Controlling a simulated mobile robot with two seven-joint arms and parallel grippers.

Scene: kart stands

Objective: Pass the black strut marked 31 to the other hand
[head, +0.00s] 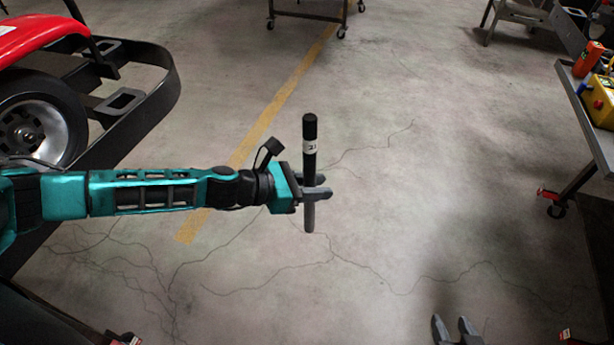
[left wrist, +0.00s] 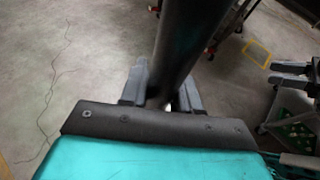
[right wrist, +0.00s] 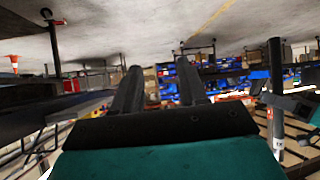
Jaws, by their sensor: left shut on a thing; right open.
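The black strut (head: 310,135) stands nearly upright in the middle of the head view, with a white label near its upper part. My left gripper (head: 315,193) is shut on its lower part, and a short grey end sticks out below the fingers. The strut also shows in the left wrist view (left wrist: 185,50), rising between the fingers. My right gripper (head: 458,330) shows only by its fingertips at the bottom edge of the head view, open and apart from the strut. In the right wrist view its two fingers (right wrist: 157,90) are spread with nothing between them.
A kart (head: 45,110) with a black bumper stands at the left. A workbench (head: 590,120) with a yellow box (head: 600,100) and an orange item (head: 587,60) is at the right. A wheeled stand (head: 305,14) is at the back. The concrete floor between is clear.

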